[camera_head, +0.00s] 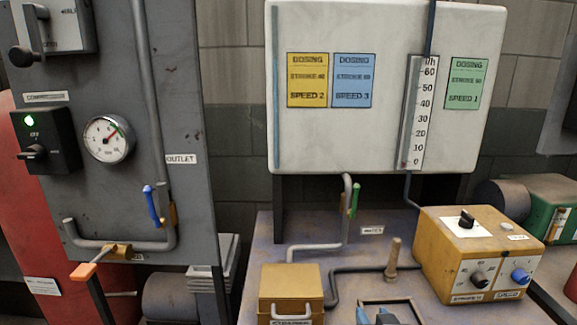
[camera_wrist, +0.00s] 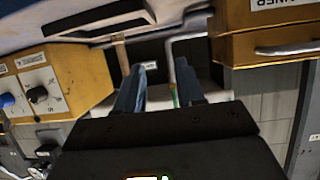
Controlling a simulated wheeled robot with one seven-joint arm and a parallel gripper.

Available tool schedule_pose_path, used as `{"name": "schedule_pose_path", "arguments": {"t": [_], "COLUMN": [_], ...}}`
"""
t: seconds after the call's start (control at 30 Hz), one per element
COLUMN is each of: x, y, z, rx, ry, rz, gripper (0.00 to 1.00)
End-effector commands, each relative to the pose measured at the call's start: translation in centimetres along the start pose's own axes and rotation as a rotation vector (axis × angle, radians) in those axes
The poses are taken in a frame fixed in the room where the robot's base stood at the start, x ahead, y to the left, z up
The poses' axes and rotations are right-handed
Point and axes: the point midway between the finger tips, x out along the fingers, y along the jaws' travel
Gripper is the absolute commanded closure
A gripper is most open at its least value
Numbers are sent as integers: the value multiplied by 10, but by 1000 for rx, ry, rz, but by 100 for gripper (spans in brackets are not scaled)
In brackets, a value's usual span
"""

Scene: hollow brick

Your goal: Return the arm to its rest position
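My gripper (camera_head: 374,315) shows only at the bottom edge of the head view, where its blue-grey fingertips come in low in front of the bench. In the wrist view my gripper (camera_wrist: 161,70) has its two blue fingers spread apart. Nothing is held between them; a grey pipe and a green valve handle show in the background there. The rest of the arm is out of view in the head camera.
The yellow control box (camera_head: 470,258) with knobs stands right on the bench (camera_head: 265,245); a smaller yellow box (camera_head: 290,287) stands left. A wooden-looking peg (camera_head: 394,258) rises between them. Behind is a white panel (camera_head: 350,130). A grey panel (camera_head: 165,100) with gauge and valves is left.

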Motion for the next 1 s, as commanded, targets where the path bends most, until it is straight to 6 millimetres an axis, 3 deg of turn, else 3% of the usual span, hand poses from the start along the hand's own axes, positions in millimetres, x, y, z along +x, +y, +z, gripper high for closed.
{"name": "schedule_pose_path", "arguments": {"t": [0.03, 0.2, 0.5, 0.77, 1.0], "x": [-16, -71, -182, -283, -369], "y": [4, 14, 32, 48, 60], "z": [22, 74, 131, 146, 133], "rx": [-2, -7, -9, -9, -13], "ry": [-6, 5, 32, 60, 88], "rz": [-8, -37, -68, -71, -58], "gripper": [62, 62, 62, 62, 62]}}
